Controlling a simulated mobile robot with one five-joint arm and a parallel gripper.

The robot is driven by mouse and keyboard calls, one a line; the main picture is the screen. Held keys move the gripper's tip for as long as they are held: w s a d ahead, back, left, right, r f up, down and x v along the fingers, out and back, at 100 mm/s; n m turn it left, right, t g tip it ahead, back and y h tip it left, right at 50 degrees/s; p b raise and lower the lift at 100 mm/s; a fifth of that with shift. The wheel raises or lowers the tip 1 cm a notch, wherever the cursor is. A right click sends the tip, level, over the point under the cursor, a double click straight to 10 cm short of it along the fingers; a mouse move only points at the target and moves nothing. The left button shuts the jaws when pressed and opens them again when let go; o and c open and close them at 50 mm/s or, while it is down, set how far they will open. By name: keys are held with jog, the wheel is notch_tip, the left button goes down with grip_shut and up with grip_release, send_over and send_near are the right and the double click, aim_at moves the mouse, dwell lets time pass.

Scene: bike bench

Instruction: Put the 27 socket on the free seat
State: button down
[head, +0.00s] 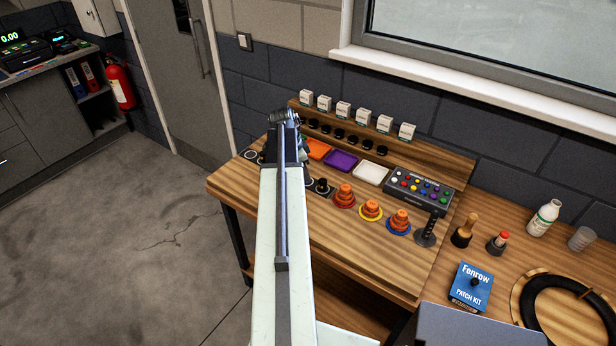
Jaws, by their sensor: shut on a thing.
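My gripper (287,118) is raised over the back left of the wooden bench, seen from behind along my arm. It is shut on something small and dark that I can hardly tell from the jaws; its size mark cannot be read. A dark pad with a pale ring (250,155) at the bench's left end looks empty. A black socket-like piece (322,186) stands on a dark pad just right of my arm. My arm hides the pads between these. Several small black pieces (339,134) stand along the back ledge, too small to read.
Orange stacked cones (344,195) stand on coloured rings at the front. Orange, purple (342,162) and white trays, a button box (420,189) and a black upright handle (427,231) are right of my arm. White boxes (343,108) line the top ledge. Bare wood (375,255) lies in front.

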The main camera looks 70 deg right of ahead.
jog(key=shift+d+f, duration=0.15)
jog(key=shift+d, duration=1.3)
jog(key=b+x, duration=0.4)
jog(key=shift+w+a+f, duration=0.1)
jog(key=shift+w, duration=0.3)
jog(key=c, duration=1)
grip_release()
jog(key=p+v, duration=1.2)
jog(key=shift+r, duration=0.35)
jog(key=shift+f, duration=0.1)
